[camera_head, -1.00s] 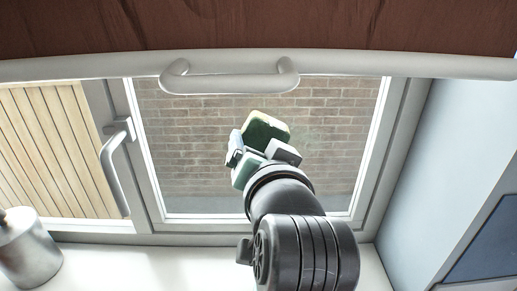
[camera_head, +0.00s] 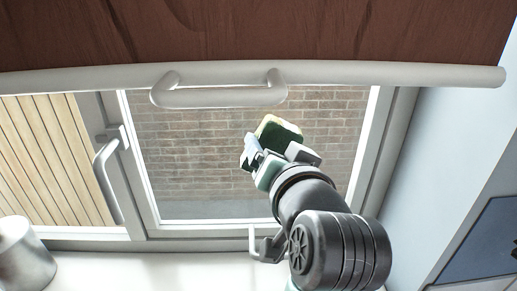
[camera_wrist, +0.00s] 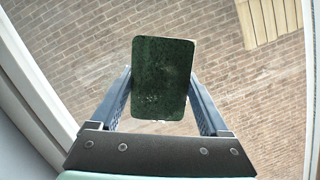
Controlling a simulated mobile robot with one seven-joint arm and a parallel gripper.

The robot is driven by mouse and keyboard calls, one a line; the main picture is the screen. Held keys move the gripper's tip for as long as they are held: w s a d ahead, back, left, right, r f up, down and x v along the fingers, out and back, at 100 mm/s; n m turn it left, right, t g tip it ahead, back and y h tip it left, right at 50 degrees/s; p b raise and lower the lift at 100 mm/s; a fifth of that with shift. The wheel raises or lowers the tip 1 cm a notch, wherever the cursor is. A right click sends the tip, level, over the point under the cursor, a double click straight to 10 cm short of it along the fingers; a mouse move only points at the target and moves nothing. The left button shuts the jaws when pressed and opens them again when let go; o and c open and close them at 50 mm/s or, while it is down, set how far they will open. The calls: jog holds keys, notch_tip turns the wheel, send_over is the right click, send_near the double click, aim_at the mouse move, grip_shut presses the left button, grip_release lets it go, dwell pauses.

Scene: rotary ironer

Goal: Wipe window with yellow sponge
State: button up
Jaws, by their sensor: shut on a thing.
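The sponge (camera_head: 279,132) has a dark green scouring face and a thin yellow edge. It is held between the fingers of my gripper (camera_head: 270,150), in front of the window pane (camera_head: 190,150). In the wrist view the green face of the sponge (camera_wrist: 163,78) fills the space between both fingers of my gripper (camera_wrist: 163,100). The window has a white frame, and a brick wall shows through the glass. I cannot tell whether the sponge touches the pane.
A white window handle (camera_head: 108,175) is on the frame at left. A white bar handle (camera_head: 219,92) and a brown wooden panel (camera_head: 250,30) cross the top. A metal canister (camera_head: 24,255) stands on the white sill (camera_head: 150,270) at lower left. A pale wall is at right.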

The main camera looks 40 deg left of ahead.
aim_at(320, 143)
jog(key=shift+w+d+p, duration=0.15)
jog(key=shift+w+d, duration=0.75)
jog(key=shift+d, duration=0.25)
jog(key=shift+w+d+p, duration=0.15)
jog(key=shift+w+d, duration=0.7)
jog(key=shift+d, duration=0.35)
jog(key=shift+w+d+p, duration=0.15)
jog(key=shift+w+d, duration=0.75)
jog(key=shift+d, duration=0.25)
jog(key=shift+w+a+r, duration=0.1)
jog(key=shift+s+a+p, duration=0.25)
jog(key=shift+s+a, duration=0.65)
jog(key=shift+a, duration=0.2)
jog(key=shift+s+a+p, duration=0.2)
jog(key=shift+s+a, duration=0.65)
jog(key=shift+a, duration=0.25)
jog(key=shift+s+a+p, duration=0.25)
jog(key=shift+s+a, duration=0.65)
jog(key=shift+a, duration=0.2)
jog(key=shift+s+a+p, duration=0.2)
jog(key=shift+s+a, duration=0.35)
jog(key=shift+a, duration=0.25)
jog(key=shift+s+a+p, duration=0.2)
jog(key=shift+s+a, duration=0.35)
jog(key=shift+a, duration=0.2)
jog(key=shift+d, duration=0.1)
